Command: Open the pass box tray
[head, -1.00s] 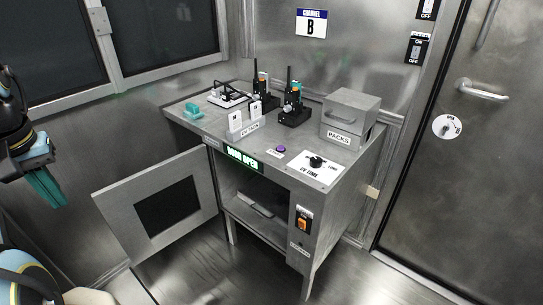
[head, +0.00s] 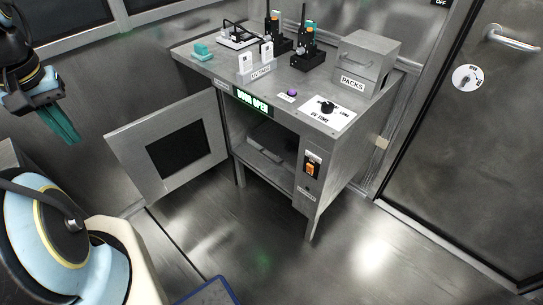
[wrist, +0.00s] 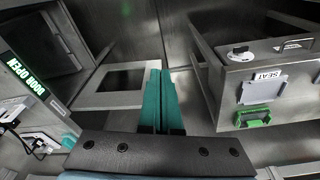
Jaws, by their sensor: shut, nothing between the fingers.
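The pass box (head: 335,165) is a grey metal cabinet whose display (head: 252,101) reads "DOOR OPEN". Its windowed door (head: 130,150) is swung wide open to the left. Inside the dark opening, a flat grey tray-like piece (head: 265,152) lies on the shelf; its details are hard to make out. My gripper (head: 70,138) is left of the door, apart from it, with teal fingers shut and empty. In the wrist view the shut fingers (wrist: 159,75) point toward the scene, with the open door (wrist: 90,98) to their left and the display (wrist: 25,78) at the far left.
On top stand a PACKS box (head: 365,70), radios (head: 308,50), a card holder (head: 258,70), a teal block (head: 203,51) and a UV time dial (head: 327,108). An orange switch (head: 312,170) is on the front. The floor (head: 265,240) before the cabinet is clear.

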